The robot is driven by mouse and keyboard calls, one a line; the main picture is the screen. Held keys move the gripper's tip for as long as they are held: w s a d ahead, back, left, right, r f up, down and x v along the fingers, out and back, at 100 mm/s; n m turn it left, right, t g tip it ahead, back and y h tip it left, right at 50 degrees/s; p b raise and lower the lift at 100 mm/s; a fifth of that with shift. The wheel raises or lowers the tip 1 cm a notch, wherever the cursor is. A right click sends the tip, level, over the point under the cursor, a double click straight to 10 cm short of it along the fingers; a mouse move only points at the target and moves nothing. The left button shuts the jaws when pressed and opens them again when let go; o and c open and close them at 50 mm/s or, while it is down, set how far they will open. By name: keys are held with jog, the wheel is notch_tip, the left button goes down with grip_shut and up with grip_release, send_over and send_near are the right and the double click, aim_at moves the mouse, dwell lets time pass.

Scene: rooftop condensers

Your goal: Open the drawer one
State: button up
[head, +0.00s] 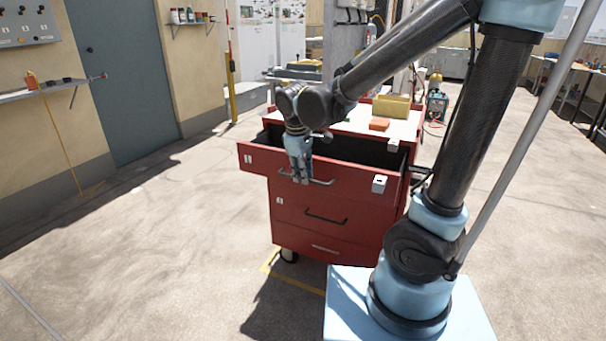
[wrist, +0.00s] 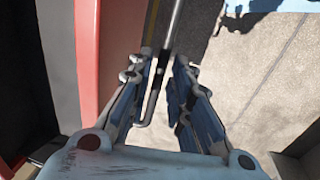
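The red drawer cabinet (head: 395,205) stands on the floor ahead. Its top drawer (head: 345,190) is pulled out well past the lower fronts, and its dark inside shows. A small white label is on the left of its front. The top drawer's bar handle (head: 322,183) is partly hidden by my gripper (head: 300,178), which points down at the handle's left part. In the wrist view the handle (wrist: 168,45) runs between the two fingers of my gripper (wrist: 163,62). The fingers stand apart, with a gap visible beside the bar. The red drawer front (wrist: 88,60) is to the left.
A lower drawer with its own handle (head: 326,217) is closed. A yellow bin (head: 391,108) and an orange block (head: 379,125) are on the cabinet top. A white box-like piece (head: 379,184) is at the drawer's right front. Floor to the left is clear.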

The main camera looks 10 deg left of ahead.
jog(key=shift+r, duration=0.1)
dwell(0.3)
notch_tip(320, 180, up, 12)
jog(key=s, duration=0.2)
jog(key=shift+a+f, duration=0.25)
jog(key=shift+a, duration=0.05)
dwell(0.4)
